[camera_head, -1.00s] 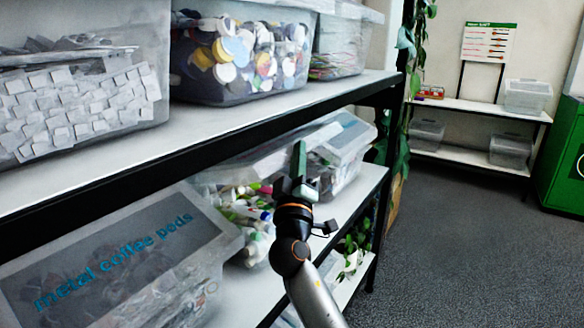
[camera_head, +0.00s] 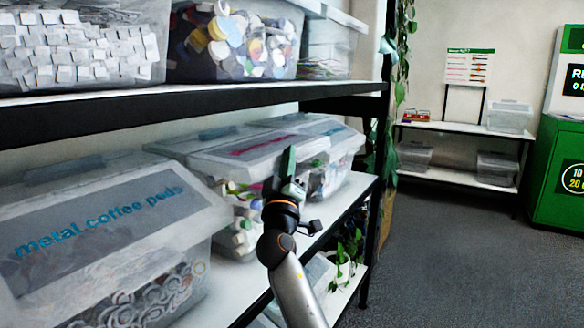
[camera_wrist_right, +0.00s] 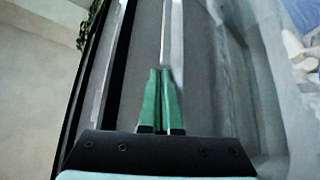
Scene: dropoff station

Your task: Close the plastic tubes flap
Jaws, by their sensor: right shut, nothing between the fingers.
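The plastic tubes bin (camera_head: 243,212) is a clear tub of colourful tubes in the middle of the lower shelf. Its flap (camera_head: 250,151), a clear lid with a grey panel and reddish lettering, lies low across the top. I cannot tell whether it is fully seated. My right gripper (camera_head: 288,163) is shut and empty, its green fingers pointing up in front of the flap's right part and hiding some of it. In the right wrist view the shut fingers (camera_wrist_right: 168,75) are against a blurred grey surface; contact is unclear. My left gripper is not in view.
A bin labelled metal coffee pods (camera_head: 110,235) stands to the left on the lower shelf (camera_head: 225,290). Another clear bin (camera_head: 340,165) is to the right. The upper shelf (camera_head: 200,108) with full bins hangs above. Open floor (camera_head: 440,260) lies to the right.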

